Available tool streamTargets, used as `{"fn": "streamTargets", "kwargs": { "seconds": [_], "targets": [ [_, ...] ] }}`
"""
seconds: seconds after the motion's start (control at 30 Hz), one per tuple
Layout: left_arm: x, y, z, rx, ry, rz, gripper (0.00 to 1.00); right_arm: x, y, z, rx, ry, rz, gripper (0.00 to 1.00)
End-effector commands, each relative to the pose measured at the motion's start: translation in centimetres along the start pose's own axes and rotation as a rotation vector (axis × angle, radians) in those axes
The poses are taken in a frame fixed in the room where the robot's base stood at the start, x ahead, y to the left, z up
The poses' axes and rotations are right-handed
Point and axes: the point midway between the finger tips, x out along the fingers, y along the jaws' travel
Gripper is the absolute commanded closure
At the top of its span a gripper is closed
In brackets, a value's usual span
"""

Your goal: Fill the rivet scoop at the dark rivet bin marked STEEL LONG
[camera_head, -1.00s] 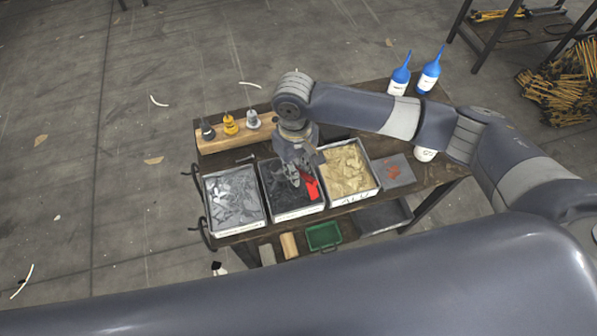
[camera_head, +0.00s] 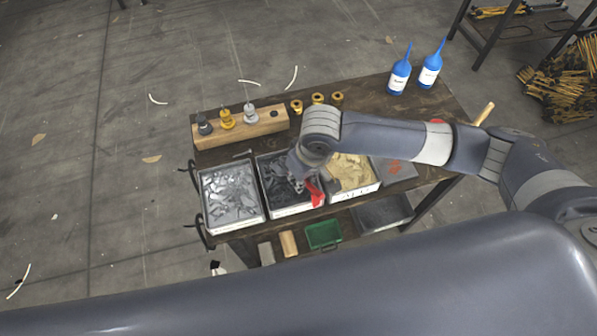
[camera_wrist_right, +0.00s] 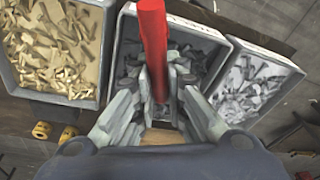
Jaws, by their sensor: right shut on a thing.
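The dark bin (camera_head: 275,172) is the middle one of three bins on the table and holds dark rivets; its front label is too small to read. My right gripper (camera_head: 301,186) is at the right part of this bin, with the wrist tilted. It is shut on the red scoop (camera_head: 316,191), which stretches toward the bin's front right corner. In the right wrist view, the red part (camera_wrist_right: 153,45) rises from between the fingers, with the dark bin (camera_wrist_right: 222,47) behind it. The scoop's bowl is hidden, so its contents cannot be told. My left gripper is not in view.
A bin of silvery rivets (camera_head: 204,192) stands left and a bin of pale gold rivets (camera_head: 374,187) right. A wooden block (camera_head: 265,127) with several fittings, brass rings (camera_head: 317,98) and blue-tipped bottles (camera_head: 398,80) stand behind. A green tray (camera_head: 323,246) sits on the lower shelf.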

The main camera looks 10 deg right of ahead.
Motion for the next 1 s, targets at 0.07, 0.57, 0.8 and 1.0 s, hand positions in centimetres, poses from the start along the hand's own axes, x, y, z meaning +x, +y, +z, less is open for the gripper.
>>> {"fn": "streamTargets", "kwargs": {
  "seconds": [0.07,0.57,0.8,1.0],
  "targets": [
    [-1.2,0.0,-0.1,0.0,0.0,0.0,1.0,-1.2,-0.1,0.1,-0.001,0.021,-0.003,1.0],
    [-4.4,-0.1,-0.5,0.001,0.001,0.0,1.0,-5.5,-0.3,0.4,-0.006,0.164,-0.007,1.0],
    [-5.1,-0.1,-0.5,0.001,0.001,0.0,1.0,-6.7,-0.3,0.4,-0.008,0.21,-0.008,1.0],
    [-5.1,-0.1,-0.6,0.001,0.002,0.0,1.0,-6.7,-0.3,0.4,-0.009,0.215,-0.009,1.0]
  ]
}}
